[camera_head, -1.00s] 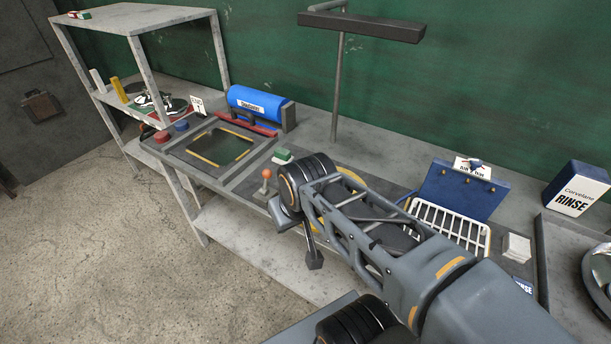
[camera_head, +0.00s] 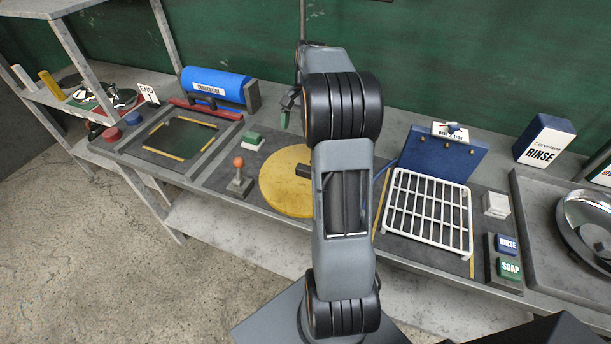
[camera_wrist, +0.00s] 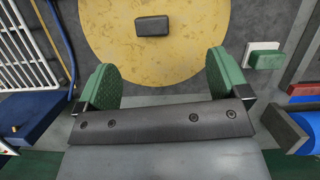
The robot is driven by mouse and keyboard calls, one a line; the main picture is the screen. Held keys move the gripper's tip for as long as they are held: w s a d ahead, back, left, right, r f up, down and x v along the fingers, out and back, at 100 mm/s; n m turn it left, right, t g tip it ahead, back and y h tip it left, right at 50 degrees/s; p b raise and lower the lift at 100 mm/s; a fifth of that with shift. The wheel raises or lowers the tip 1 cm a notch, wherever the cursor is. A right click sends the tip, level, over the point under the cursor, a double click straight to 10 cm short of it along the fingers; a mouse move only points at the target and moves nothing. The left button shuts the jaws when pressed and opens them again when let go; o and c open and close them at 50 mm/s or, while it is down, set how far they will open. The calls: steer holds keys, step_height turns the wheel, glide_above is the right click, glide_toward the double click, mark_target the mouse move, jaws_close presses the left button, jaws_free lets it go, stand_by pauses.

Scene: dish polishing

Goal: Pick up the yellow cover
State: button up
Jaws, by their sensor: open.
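The yellow cover (camera_head: 281,188) is a flat round disc with a dark block-shaped handle, lying on the dark worktop. My arm hides its right part in the head view. In the wrist view the cover (camera_wrist: 108,42) fills the top middle, with its dark handle (camera_wrist: 152,26) beyond my fingertips. My gripper (camera_wrist: 163,75) is open and empty, its two green pads wide apart. The handle lies roughly in line with the gap. In the head view one green fingertip (camera_head: 285,118) shows behind the cover; my arm hides the rest.
A joystick with an orange ball (camera_head: 239,163) stands left of the cover, with a green-topped white switch (camera_head: 253,141) behind it. A white rack (camera_head: 428,213) and blue box (camera_head: 440,157) stand to the right. A blue roller (camera_head: 215,85) is at the back left.

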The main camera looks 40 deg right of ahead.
step_height(320, 180, down, 2)
steer(key=d+f+m, duration=0.1)
steer(key=d, duration=0.2)
steer(key=y, duration=0.1)
glide_above(306, 167)
steer(key=w+d, duration=0.1)
steer(key=d, duration=0.1)
steer(key=f, duration=0.5)
steer(key=shift+w+a+f, duration=0.2)
steer(key=shift+f, duration=0.1)
steer(key=shift+p+x, duration=0.7)
steer(key=shift+x, duration=2.6)
steer(key=shift+s+d, duration=0.15)
steer(key=c, duration=1.2)
